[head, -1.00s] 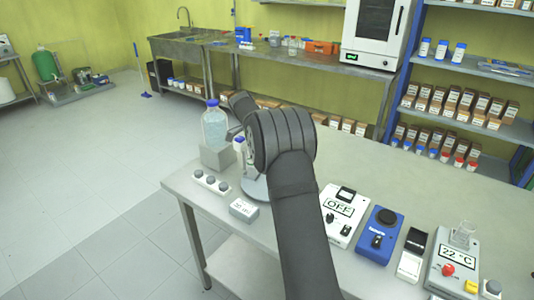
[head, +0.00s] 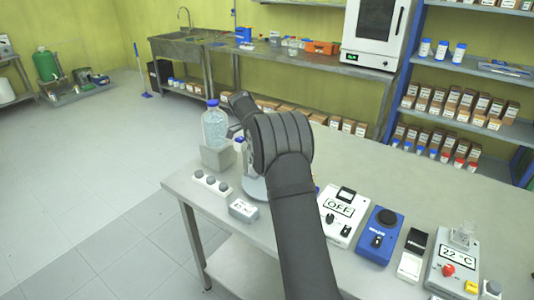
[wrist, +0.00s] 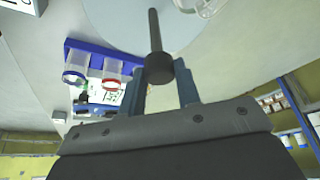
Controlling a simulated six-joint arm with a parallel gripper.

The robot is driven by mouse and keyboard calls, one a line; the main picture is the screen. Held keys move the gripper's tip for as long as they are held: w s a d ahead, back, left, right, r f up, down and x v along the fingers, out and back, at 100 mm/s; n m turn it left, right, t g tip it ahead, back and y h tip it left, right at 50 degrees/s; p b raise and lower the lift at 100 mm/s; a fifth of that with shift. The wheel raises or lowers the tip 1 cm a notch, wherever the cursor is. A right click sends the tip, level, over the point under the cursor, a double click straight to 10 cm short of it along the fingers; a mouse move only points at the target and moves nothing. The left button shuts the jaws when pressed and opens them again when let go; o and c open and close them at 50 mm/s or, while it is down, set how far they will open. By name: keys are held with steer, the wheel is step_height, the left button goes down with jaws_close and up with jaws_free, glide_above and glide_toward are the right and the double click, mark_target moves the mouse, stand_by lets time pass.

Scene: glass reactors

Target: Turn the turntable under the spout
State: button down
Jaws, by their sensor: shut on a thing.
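The turntable (head: 254,189) is a pale round disc on the bench, mostly hidden behind my arm in the head view. Part of a large pale disc (wrist: 115,22) fills the top of the wrist view. A dark peg with a round knob (wrist: 158,68) stands out over it. My gripper (wrist: 166,78) is shut on the peg, with one finger on each side. A clear bottle with a blue cap (head: 214,128) stands on a grey block (head: 217,157) beside the turntable. The gripper is hidden in the head view, and the spout is not clearly visible.
A button strip (head: 211,183) and a small display box (head: 243,210) lie at the bench's left front. A white OFF device (head: 341,212) and a blue device (head: 379,236) stand right of my arm. The bench behind them is clear.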

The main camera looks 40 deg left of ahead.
steer(key=c, duration=1.1)
jaws_free()
steer(key=shift+o, duration=0.2)
steer(key=v, duration=1.7)
steer(key=shift+s, duration=0.2)
steer(key=shift+a+r, duration=0.1)
steer(key=shift+a, duration=0.05)
steer(key=x, duration=1.7)
steer(key=shift+w, duration=0.2)
